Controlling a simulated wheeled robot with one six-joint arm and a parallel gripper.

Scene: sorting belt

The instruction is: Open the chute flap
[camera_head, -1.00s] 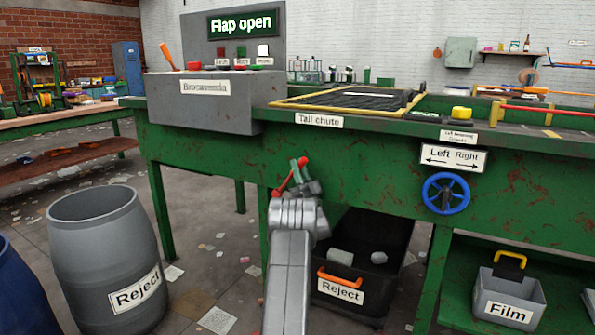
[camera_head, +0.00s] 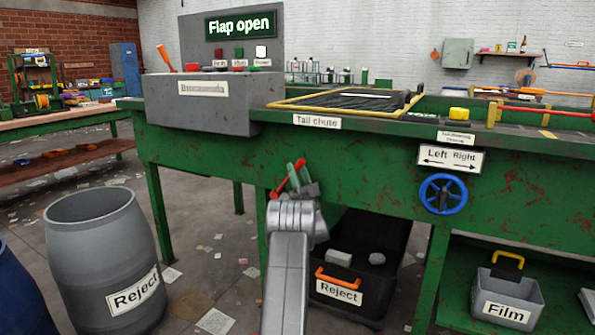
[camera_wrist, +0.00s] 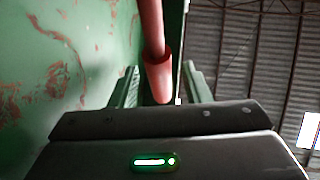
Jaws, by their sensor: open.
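A red lever (camera_head: 284,182) shows at the front of the green bench, below the "Tail chute" label (camera_head: 317,121). My gripper (camera_head: 294,180) is at this lever, near the bench's front face. In the wrist view, the red bar (camera_wrist: 157,75) comes down between the two green fingers of my open gripper (camera_wrist: 160,88). Whether a finger touches the bar cannot be told. The chute flap itself cannot be made out.
A black reject crate (camera_head: 338,289) with grey blocks stands under the bench, behind my arm. A grey reject barrel (camera_head: 95,240) stands at left. A blue handwheel (camera_head: 443,194) sticks out of the bench front at right. A film bin (camera_head: 507,301) sits on the lower shelf.

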